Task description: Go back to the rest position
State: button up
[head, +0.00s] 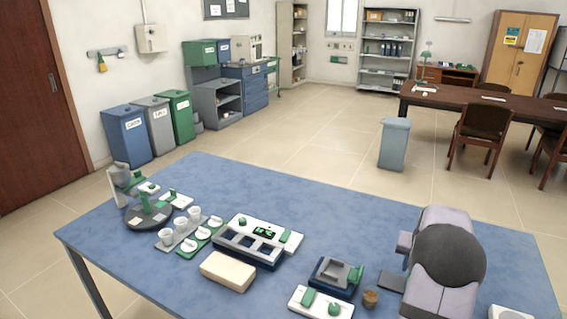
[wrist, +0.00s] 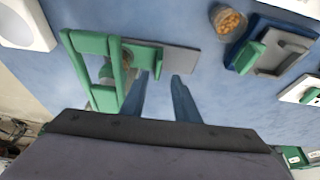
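My gripper (wrist: 158,76) shows in the wrist view with its two blue fingers apart and nothing visible between them. The fingertips are close to a flat grey plate with a green block (wrist: 182,60), and I cannot tell if they touch it. A green frame (wrist: 92,44) stands just left of the fingers. In the head view my arm covers the right part of the table, and my gripper is hidden behind it.
The blue table (head: 330,200) holds a row of white cups (head: 180,232), a slotted device (head: 258,240), a beige block (head: 228,271), a blue box (head: 335,278) and a small brown-filled cup (head: 370,298). The back of the table is clear. A grey bin (head: 394,145) stands beyond it.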

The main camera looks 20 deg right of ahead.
jog(key=s+a+r+n+g+y, duration=0.1)
jog(key=a+n, duration=0.1)
jog(key=a, duration=1.2)
jog(key=s+a+r+n+y, duration=0.1)
jog(key=s+a+n, duration=0.15)
jog(key=a, duration=1.05)
jog(key=s+a+f+n+g+y, duration=0.1)
jog(key=s+a+n, duration=0.3)
jog(key=s+a, duration=1)
jog(key=shift+a+f+g, duration=0.2)
jog(key=shift+f+g, duration=0.4)
